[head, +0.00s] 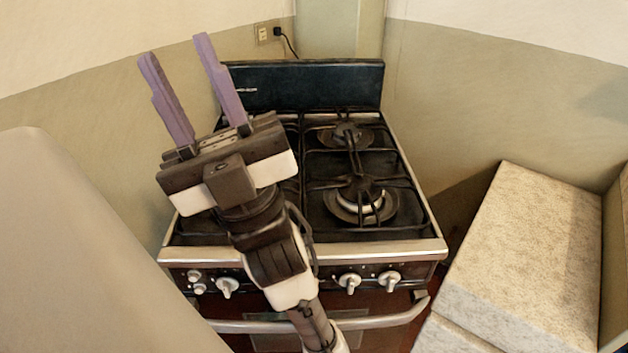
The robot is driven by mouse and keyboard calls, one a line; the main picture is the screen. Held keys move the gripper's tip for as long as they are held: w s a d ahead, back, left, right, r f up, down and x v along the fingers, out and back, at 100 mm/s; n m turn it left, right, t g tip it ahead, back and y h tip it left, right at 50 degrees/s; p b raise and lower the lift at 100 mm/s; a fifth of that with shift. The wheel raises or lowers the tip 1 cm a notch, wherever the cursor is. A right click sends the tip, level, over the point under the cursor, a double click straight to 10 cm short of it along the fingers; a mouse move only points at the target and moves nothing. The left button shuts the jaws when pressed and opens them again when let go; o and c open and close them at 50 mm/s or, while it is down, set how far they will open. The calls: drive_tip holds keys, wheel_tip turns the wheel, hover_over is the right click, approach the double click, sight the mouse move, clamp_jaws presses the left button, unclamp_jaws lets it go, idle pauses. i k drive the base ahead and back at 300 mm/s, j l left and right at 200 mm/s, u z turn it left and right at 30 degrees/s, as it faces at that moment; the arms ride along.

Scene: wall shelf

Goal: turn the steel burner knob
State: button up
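Steel burner knobs sit on the front panel of the stove. One knob (228,287) is at the left, and two more, a middle knob (349,282) and a right knob (389,280), are right of my arm. Part of the panel between them is hidden behind my arm. I cannot tell which knob the task means. My gripper (192,62) is open and empty, with its two purple fingers apart and pointing up and away from the knobs. It is above the left rear side of the stove and touches no knob.
The stove top (310,187) has black grates and burners. An oven handle bar (375,321) runs below the knobs. A pale speckled block (530,235) stands at the right and a beige rounded surface (75,250) at the left. A wall outlet (264,33) is behind.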

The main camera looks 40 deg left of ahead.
sight(389, 279)
drive_tip(key=k+u, duration=0.1)
drive_tip(key=u, duration=0.7)
drive_tip(key=k+u, duration=0.15)
drive_tip(key=u, duration=0.25)
drive_tip(key=k+u, duration=0.1)
drive_tip(key=u, duration=0.3)
drive_tip(key=k+l+z, duration=0.1)
drive_tip(key=k+l, duration=0.2)
drive_tip(key=k+l+z, duration=0.1)
drive_tip(key=k+l, duration=0.2)
drive_tip(key=l, duration=0.25)
drive_tip(key=k+l+z, duration=0.1)
drive_tip(key=k+l, duration=0.2)
drive_tip(key=l, duration=0.1)
